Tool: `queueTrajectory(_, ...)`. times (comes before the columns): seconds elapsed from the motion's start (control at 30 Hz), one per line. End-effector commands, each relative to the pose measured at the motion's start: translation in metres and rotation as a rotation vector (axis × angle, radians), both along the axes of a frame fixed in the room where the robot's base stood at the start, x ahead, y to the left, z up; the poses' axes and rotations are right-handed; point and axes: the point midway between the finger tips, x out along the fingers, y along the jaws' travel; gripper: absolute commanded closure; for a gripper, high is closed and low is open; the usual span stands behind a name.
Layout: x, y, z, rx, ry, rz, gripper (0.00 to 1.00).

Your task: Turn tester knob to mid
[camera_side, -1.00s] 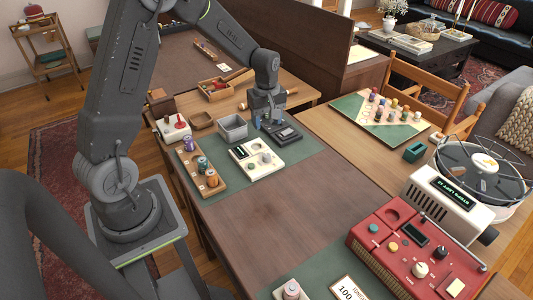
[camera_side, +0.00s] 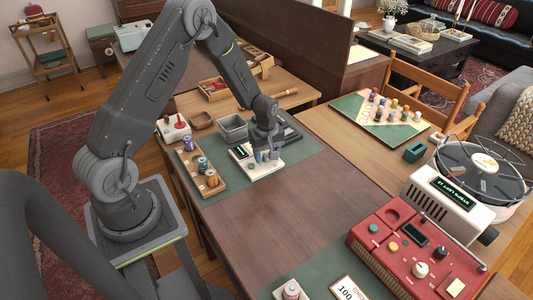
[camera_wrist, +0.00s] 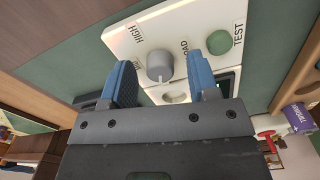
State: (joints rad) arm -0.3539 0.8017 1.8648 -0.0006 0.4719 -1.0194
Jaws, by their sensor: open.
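The tester is a cream-white box (camera_side: 266,173) on the green mat. In the wrist view its panel (camera_wrist: 190,22) shows a grey round knob (camera_wrist: 160,66), a green TEST button (camera_wrist: 220,42) and a round recess (camera_wrist: 175,97). The word HIGH is readable at upper left; other lettering is partly covered by my fingers. A small pale mark shows on the knob's near side. My gripper (camera_wrist: 161,62) is open, its blue-padded fingers on either side of the knob, apart from it in the picture. In the side view my gripper (camera_side: 266,155) hides the knob.
A wooden tray with spools (camera_side: 211,181) lies left of the tester. A grey bin (camera_side: 233,128) and a dark device (camera_side: 291,131) stand behind it. Bare brown tabletop (camera_side: 270,220) lies in front. A red console (camera_side: 383,254) stands at right.

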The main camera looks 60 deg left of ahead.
Motion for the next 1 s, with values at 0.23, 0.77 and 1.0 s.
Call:
queueTrajectory(0.23, 0.0000, 0.0000, 0.0002, 0.000, 0.000, 0.000, 0.55)
queueTrajectory(0.77, 0.0000, -0.0001, 0.0004, 0.000, 0.000, -0.003, 0.94)
queueTrajectory(1.0, 0.0001, -0.0002, 0.0005, -0.001, 0.001, -0.059, 0.94)
